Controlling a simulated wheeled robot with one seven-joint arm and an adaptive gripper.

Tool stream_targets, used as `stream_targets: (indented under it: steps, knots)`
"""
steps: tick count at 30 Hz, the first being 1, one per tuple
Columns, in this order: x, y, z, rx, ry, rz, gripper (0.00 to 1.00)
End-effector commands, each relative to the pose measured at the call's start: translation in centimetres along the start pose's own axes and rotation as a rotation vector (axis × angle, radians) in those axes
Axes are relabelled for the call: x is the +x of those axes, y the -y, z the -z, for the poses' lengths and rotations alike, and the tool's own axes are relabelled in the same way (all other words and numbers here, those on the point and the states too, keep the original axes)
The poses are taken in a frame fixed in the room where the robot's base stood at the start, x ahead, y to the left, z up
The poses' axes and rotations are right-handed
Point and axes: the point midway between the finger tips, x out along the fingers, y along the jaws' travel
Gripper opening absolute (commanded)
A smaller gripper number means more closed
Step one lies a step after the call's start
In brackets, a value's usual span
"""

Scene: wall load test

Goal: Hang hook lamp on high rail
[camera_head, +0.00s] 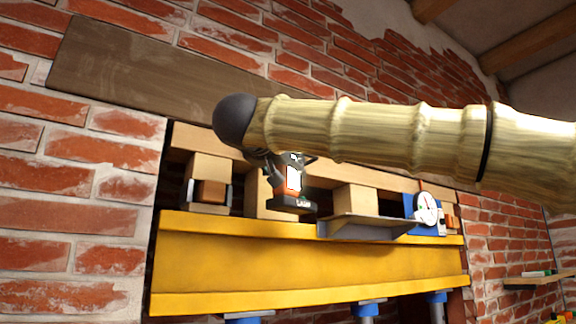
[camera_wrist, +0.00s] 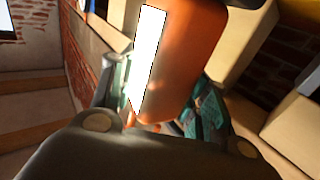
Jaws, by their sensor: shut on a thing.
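The hook lamp (camera_head: 293,181), orange and black with a bright white light panel, is in front of the wooden blocks above the yellow beam. My gripper (camera_head: 275,163) shows only in part as dark fingers at the lamp's upper side; my arm hides the rest. In the wrist view the lamp (camera_wrist: 183,50) fills the space between the fingers of my gripper (camera_wrist: 158,100), which is shut on it. The lamp's hook cannot be made out. No piece is clearly recognisable as the high rail.
A yellow steel beam (camera_head: 310,270) runs across the opening in the brick wall (camera_head: 75,220). Wooden blocks (camera_head: 210,168), a grey metal ledge (camera_head: 365,228) and a white dial gauge (camera_head: 427,207) sit above it. A brown board (camera_head: 140,75) lies on the wall above.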

Motion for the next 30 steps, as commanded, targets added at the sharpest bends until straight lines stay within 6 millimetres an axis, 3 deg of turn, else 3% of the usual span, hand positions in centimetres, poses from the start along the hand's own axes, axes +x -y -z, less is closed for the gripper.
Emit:
stream_targets:
  steps: [30]
  knots:
    - [1.4, 1.7, 0.1, 0.002, -0.002, -0.001, 0.0]
